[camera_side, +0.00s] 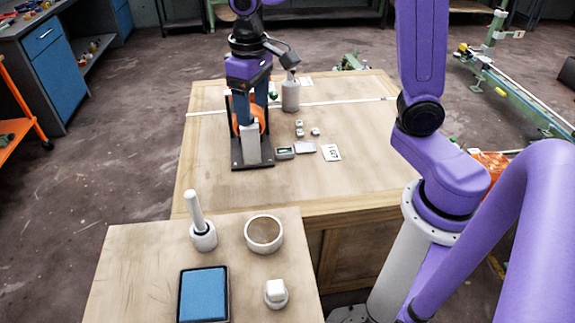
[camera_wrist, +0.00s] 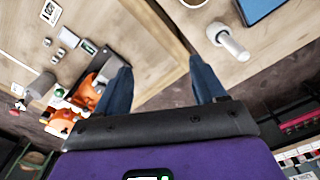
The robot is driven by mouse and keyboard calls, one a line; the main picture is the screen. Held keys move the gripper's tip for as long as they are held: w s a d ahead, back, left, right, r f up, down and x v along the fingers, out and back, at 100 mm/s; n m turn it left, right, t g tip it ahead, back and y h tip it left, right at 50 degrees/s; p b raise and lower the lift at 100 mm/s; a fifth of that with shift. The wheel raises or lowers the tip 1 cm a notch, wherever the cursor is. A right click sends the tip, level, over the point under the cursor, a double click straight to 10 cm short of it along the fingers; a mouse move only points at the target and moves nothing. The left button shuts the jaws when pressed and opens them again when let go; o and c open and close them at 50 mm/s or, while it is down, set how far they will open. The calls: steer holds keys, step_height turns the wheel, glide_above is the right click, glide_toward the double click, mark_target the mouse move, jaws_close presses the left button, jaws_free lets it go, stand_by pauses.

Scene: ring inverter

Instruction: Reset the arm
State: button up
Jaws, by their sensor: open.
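My gripper (camera_side: 252,117) is open in the side view, over the far table with its dark blue fingers pointing down. It is just above or in front of a dark stand (camera_side: 238,162) that carries an orange part and a pale grey block (camera_side: 251,146); the depth between them is hard to tell. In the wrist view my gripper (camera_wrist: 160,82) shows two spread fingers with nothing held between them. The orange part (camera_wrist: 93,86) lies to the left of the fingers there. My arm reaches high, and its upper links leave the side view.
The near table holds a handled stamp (camera_side: 203,232), a round bowl (camera_side: 264,246), a blue pad (camera_side: 203,294) and a white knob (camera_side: 276,293). The far table holds a grey bottle (camera_side: 290,96), small blocks (camera_side: 305,147) and a printed card (camera_side: 331,152). Its right side is largely clear.

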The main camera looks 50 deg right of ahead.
steer(key=s+d+f+n, duration=0.2)
steer(key=s+n, duration=0.3)
steer(key=s, duration=0.7)
steer(key=s+d+f+n, duration=0.2)
steer(key=s+n, duration=0.3)
steer(key=s, duration=0.6)
steer(key=w+a+r+m, duration=0.2)
steer(key=w, duration=1)
steer(key=w+a+r+m, duration=0.1)
steer(key=w+a+r, duration=0.1)
steer(key=w, duration=0.9)
steer(key=w+d+m, duration=0.2)
steer(key=w+d, duration=0.5)
steer(key=w, duration=0.6)
steer(key=w+d+f+m, duration=0.25)
steer(key=w+d, duration=0.45)
steer(key=d, duration=0.5)
steer(key=shift+n, duration=0.45)
steer(key=f, duration=1.7)
steer(key=shift+w+a+f, duration=0.2)
steer(key=shift+a+f, duration=0.1)
